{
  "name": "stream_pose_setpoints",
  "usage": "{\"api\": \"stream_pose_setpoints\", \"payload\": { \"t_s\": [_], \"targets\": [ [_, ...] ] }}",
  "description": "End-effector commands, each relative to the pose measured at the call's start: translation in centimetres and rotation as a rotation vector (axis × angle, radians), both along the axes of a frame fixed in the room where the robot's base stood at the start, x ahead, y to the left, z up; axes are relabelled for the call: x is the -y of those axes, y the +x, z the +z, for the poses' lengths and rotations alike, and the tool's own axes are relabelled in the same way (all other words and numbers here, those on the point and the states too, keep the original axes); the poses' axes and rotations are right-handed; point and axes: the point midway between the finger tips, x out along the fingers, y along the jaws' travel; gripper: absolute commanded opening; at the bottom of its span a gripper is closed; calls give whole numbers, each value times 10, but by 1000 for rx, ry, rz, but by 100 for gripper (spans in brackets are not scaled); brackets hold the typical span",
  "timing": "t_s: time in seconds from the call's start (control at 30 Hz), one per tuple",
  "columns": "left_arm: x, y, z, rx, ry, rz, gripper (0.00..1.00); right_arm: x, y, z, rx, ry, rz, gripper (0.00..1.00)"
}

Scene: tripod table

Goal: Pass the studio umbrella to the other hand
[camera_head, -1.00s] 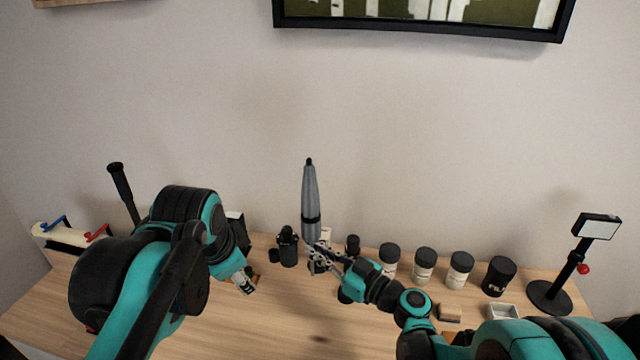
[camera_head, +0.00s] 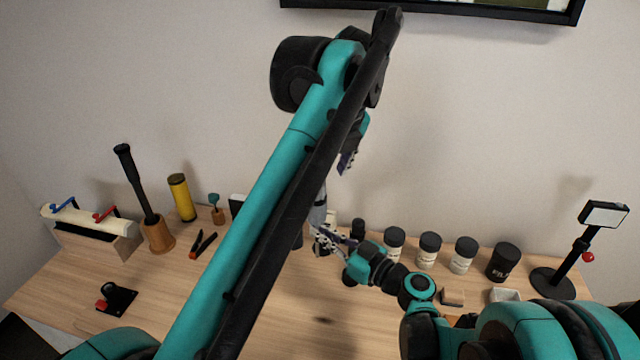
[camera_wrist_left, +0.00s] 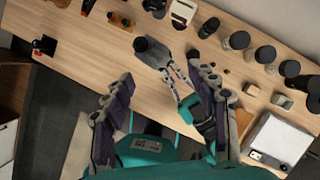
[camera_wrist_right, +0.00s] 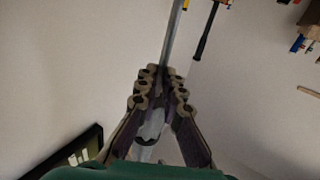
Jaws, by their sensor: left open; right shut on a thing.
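The folded grey studio umbrella (camera_head: 318,212) stands roughly upright above the table, largely hidden behind my left arm in the head view. My right gripper (camera_head: 322,238) is shut on its lower part. In the right wrist view, a grey length of the umbrella (camera_wrist_right: 174,40) runs out beyond the closed fingers (camera_wrist_right: 160,85). My left gripper (camera_head: 347,160) is high, near the umbrella's upper end, with open jaws. In the left wrist view the umbrella's dark end (camera_wrist_left: 141,45) lies beyond the spread left fingers (camera_wrist_left: 160,72), apart from them.
A row of labelled jars (camera_head: 428,250) stands behind my right arm. A small lamp on a stand (camera_head: 555,280) is at the right. Front-left table is mostly clear.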

Motion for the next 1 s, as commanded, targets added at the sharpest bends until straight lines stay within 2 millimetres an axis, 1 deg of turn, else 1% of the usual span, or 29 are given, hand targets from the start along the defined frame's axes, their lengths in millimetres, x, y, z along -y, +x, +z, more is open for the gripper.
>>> {"api": "stream_pose_setpoints", "payload": {
  "t_s": [0.03,0.3,0.4,0.5,0.7,0.93,0.97,1.0],
  "targets": [
    [-2,3,-9,0,-1,2,58,0,0,0,0,0,0,0],
    [-9,23,-58,1,-2,3,58,0,0,0,0,0,0,0],
    [-11,28,-73,1,-3,4,58,0,0,0,0,0,0,0],
    [-12,33,-84,1,-3,4,58,0,0,0,0,0,0,0],
    [-13,36,-93,0,-4,4,58,0,0,0,0,0,0,0],
    [-13,36,-93,0,-3,4,58,0,0,0,0,0,0,0],
    [-13,36,-93,0,-3,4,53,0,0,0,0,0,0,0],
    [-13,36,-93,0,-3,4,42,0,0,0,0,0,0,0]
  ]
}}
